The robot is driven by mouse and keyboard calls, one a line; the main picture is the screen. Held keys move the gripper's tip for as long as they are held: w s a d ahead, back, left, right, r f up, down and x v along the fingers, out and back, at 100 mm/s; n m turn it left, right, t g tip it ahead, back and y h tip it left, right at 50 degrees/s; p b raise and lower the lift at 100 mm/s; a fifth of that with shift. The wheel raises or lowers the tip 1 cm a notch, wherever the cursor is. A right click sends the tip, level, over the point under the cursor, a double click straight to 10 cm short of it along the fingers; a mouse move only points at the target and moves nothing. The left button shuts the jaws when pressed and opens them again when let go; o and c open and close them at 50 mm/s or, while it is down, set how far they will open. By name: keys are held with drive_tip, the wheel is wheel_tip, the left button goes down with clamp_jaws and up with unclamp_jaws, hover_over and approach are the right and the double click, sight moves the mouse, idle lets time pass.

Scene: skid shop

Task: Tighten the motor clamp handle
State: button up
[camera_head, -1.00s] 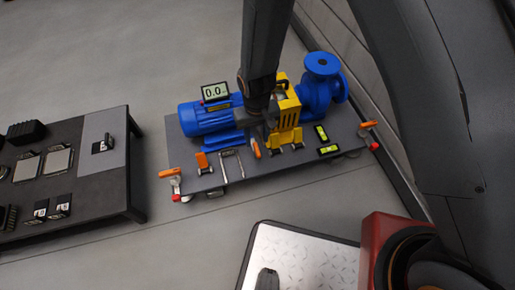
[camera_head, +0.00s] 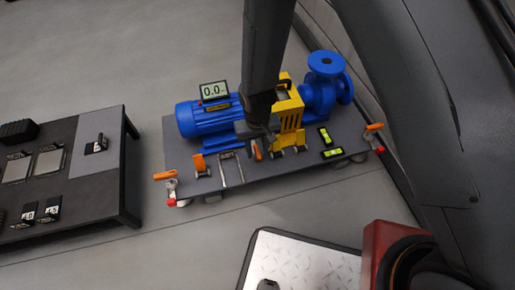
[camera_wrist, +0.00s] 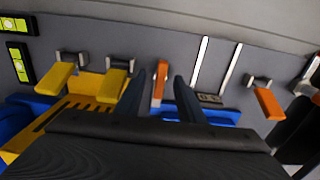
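The blue motor (camera_head: 205,119) and blue pump (camera_head: 325,80) stand on a grey skid plate (camera_head: 280,168). Orange clamp handles sit along the plate's front: a left one (camera_head: 199,162) and a middle one (camera_head: 258,152). I cannot tell which is the motor clamp handle. My gripper (camera_head: 262,138) points down just behind the middle handle. In the wrist view, my gripper (camera_wrist: 161,80) is open, with the middle orange handle (camera_wrist: 159,84) showing between its fingertips. I cannot tell whether the fingers touch it. The left handle (camera_wrist: 268,103) also shows there, beside the fingers.
A yellow guard (camera_head: 290,110) and two yellow handles (camera_wrist: 56,77) are close beside my gripper. Green levels (camera_head: 331,153) lie on the plate. A display reading 0.0 (camera_head: 214,91) stands behind the motor.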

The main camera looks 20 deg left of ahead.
clamp_jaws()
drive_tip(key=shift+p, duration=0.35)
drive_tip(key=shift+r+m+p, duration=0.1)
drive_tip(key=shift+m+p, duration=0.65)
drive_tip(key=shift+m, duration=0.15)
drive_tip(key=shift+m+p, duration=0.35)
drive_tip(key=shift+m, duration=0.25)
